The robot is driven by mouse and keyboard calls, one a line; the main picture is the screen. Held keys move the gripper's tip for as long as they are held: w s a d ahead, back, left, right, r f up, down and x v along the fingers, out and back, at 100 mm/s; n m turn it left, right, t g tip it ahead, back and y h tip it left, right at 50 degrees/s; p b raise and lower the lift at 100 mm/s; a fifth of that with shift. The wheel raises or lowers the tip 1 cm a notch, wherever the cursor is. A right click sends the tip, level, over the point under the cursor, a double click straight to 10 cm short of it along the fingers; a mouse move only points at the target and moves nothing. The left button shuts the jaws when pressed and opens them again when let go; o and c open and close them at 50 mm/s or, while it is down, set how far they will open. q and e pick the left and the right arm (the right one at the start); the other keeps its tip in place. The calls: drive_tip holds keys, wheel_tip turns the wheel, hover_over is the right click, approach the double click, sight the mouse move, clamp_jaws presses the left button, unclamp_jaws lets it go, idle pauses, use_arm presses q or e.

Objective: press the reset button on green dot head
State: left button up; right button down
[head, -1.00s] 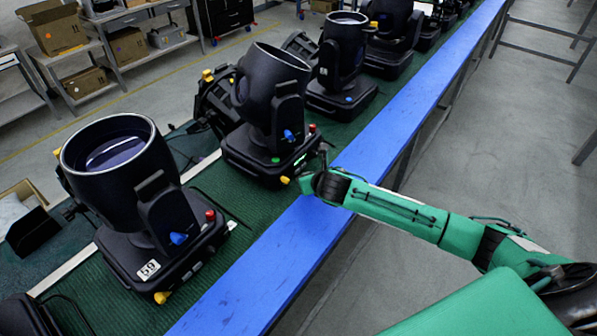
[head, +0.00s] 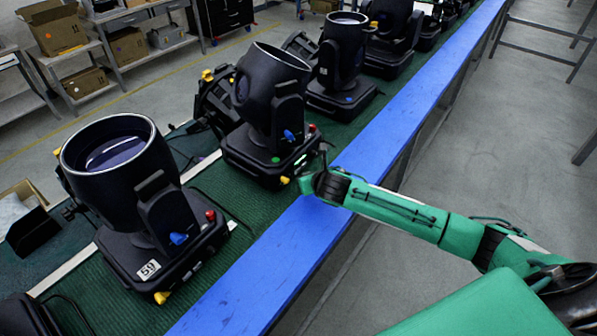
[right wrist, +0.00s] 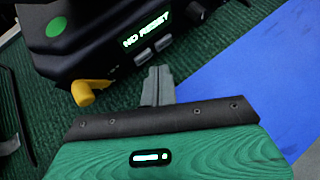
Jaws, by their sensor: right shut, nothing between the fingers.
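The green dot head is a black moving-head light (head: 272,95) in the middle of the row in the head view. Its green dot (head: 275,160) is on the base, and the dot also shows in the right wrist view (right wrist: 57,26). Its lit display (right wrist: 146,30) appears to read "NO RESET". Two small grey buttons (right wrist: 154,50) sit below the display; any labels are not readable. My right gripper (right wrist: 158,72) is shut and empty, its tips just in front of the buttons, with contact unclear. In the head view it (head: 322,152) is at the base's right corner. My left gripper is out of view.
A nearer light (head: 120,165) labelled 59 has a red knob and no visible green dot. Another light (head: 343,65) with a blue dot stands behind. A yellow latch (right wrist: 88,92) sits left of my fingers. The blue table edge (head: 400,125) is clear.

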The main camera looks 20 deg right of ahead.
drive_tip(key=shift+w+a+r+p, duration=0.1)
drive_tip(key=shift+w+a+p, duration=0.05)
drive_tip(key=shift+w+p, duration=0.2)
drive_tip(key=shift+w+a, duration=0.25)
drive_tip(key=shift+w, duration=0.05)
idle(0.7)
idle(0.3)
drive_tip(key=shift+s+d+p, duration=0.35)
drive_tip(key=shift+s+p, duration=0.1)
drive_tip(key=shift+p, duration=0.3)
drive_tip(key=shift+s, duration=0.2)
drive_tip(key=shift+d, duration=0.1)
